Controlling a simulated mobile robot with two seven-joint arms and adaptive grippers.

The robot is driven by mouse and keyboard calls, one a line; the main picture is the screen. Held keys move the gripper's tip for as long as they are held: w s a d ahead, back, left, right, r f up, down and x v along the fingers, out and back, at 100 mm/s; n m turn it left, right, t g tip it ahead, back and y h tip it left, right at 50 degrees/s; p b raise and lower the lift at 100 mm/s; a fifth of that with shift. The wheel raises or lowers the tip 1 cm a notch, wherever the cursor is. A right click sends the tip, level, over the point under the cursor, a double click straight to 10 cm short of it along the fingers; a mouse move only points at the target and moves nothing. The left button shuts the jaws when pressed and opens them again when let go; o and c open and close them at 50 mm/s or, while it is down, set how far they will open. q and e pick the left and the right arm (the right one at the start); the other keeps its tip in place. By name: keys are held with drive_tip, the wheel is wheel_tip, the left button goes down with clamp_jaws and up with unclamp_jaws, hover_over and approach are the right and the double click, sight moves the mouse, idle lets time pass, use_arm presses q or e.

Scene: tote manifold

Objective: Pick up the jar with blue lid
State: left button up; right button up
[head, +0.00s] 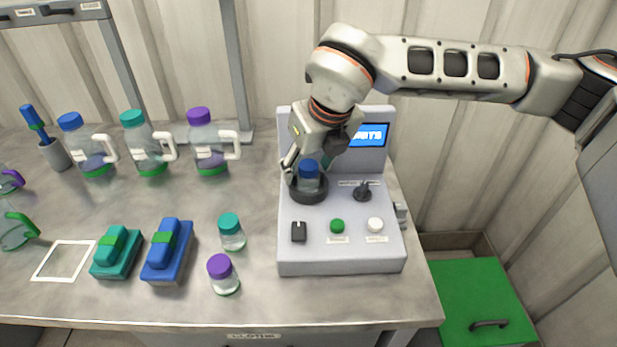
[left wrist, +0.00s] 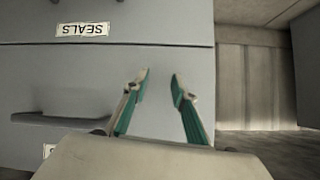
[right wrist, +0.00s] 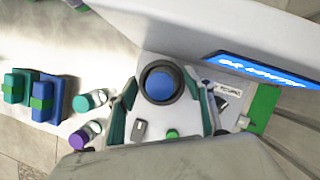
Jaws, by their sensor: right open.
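The jar with the blue lid (head: 308,170) stands in a round dark holder on the grey machine (head: 290,258). In the right wrist view its blue lid (right wrist: 158,83) lies between my two fingers. My right gripper (head: 309,162) is open at the jar, with one finger on each side; in the right wrist view a gap shows between lid and fingers. The jar's lower part is hidden by the holder. My left gripper (left wrist: 160,78) is open and empty in front of grey drawers, and is out of the head view.
A teal-lidded jar (head: 231,232) and a purple-lidded jar (head: 223,275) stand left of the machine. Several handled jugs (head: 209,145) line the back. A teal block (head: 116,254) and a blue block (head: 167,252) lie farther left. A green-lidded bin (head: 480,300) is at the right.

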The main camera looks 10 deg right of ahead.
drive_tip(key=shift+w+f, duration=0.1)
drive_tip(key=shift+f, duration=0.1)
drive_tip(key=shift+r, duration=0.1)
drive_tip(key=c, duration=1.2)
